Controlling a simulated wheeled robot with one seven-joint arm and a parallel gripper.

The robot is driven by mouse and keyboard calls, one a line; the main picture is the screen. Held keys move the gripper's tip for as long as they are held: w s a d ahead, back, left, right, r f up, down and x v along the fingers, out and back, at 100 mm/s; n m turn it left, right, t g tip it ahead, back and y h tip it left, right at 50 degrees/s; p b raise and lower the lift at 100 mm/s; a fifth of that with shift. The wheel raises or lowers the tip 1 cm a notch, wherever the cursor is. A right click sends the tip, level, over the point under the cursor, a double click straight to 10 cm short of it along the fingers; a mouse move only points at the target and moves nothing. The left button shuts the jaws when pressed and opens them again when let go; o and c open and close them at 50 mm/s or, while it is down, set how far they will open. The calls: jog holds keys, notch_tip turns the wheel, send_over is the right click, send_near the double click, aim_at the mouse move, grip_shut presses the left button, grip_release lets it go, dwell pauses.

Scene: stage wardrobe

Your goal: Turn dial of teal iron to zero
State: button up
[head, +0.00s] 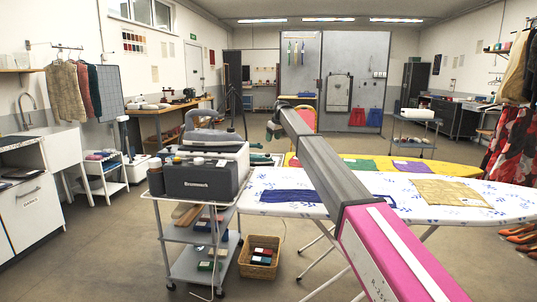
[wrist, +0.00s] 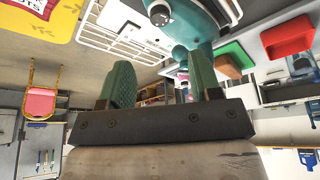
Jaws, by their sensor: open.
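The teal iron (wrist: 200,22) shows at the top of the wrist view, cut off by the frame edge. Its dial (wrist: 160,14) is a round dark-rimmed knob with a pale face; its setting is too small to read. My gripper (wrist: 161,76) has two green fingers spread apart with nothing between them. The fingers point toward the iron, and the dial is beyond them, apart from both. In the head view my gripper (head: 273,131) is small at the far end of my arm, above the ironing boards. The iron cannot be made out clearly there.
A white wire rack (wrist: 110,32) lies beside the iron. In the head view, a patterned ironing board (head: 375,207), a yellow board (head: 455,172) and a trolley (head: 190,263) with a grey steam station (head: 205,177) stand close together.

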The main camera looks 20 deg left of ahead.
aim_at(268, 155)
jog(key=shift+m, duration=0.7)
jog(key=x, duration=1)
jog(key=shift+a+f, duration=0.1)
jog(key=shift+f, duration=0.2)
jog(key=c, duration=0.9)
